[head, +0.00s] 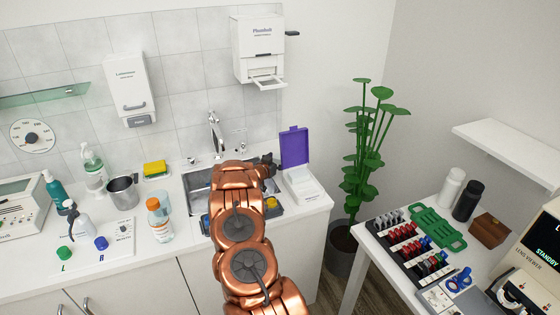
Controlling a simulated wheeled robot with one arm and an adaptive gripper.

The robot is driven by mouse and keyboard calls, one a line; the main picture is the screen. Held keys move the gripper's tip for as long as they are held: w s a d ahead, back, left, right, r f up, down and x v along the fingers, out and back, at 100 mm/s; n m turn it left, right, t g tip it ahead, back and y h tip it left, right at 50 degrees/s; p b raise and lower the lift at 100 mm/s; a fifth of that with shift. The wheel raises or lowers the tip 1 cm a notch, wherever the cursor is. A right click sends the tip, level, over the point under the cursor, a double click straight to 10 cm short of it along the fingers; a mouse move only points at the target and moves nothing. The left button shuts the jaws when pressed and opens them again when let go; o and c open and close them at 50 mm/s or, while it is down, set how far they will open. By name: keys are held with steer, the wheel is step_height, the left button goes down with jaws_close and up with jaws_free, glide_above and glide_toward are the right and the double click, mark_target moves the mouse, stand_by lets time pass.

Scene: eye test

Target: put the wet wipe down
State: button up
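My gripper (268,165) is dark and small at the far end of my copper arm, over the right side of the sink. My arm hides most of it, so I cannot tell whether its fingers are open or shut. No wet wipe can be made out in the head view. A white box (304,187) with a raised purple lid (294,147) stands on the counter just right of my gripper; it looks like a wipes box. I cannot see what is inside it.
The sink (196,181) with its tap (215,135) lies behind my arm. A bottle with an orange cap (159,220), a metal cup (123,192) and a yellow sponge (155,168) stand left. A plant (365,150) stands right, before a side table with several racked items.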

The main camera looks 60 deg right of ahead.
steer(key=shift+r, duration=0.15)
stand_by(0.3)
steer(key=shift+a+r+b, duration=0.2)
steer(key=shift+a+b, duration=0.25)
steer(key=shift+a, duration=0.8)
steer(key=shift+a+r+b, duration=0.15)
steer(key=shift+a+b, duration=0.3)
steer(key=shift+a, duration=0.75)
steer(key=shift+a+r+b, duration=0.2)
steer(key=shift+a+b, duration=0.25)
steer(key=shift+a, duration=0.8)
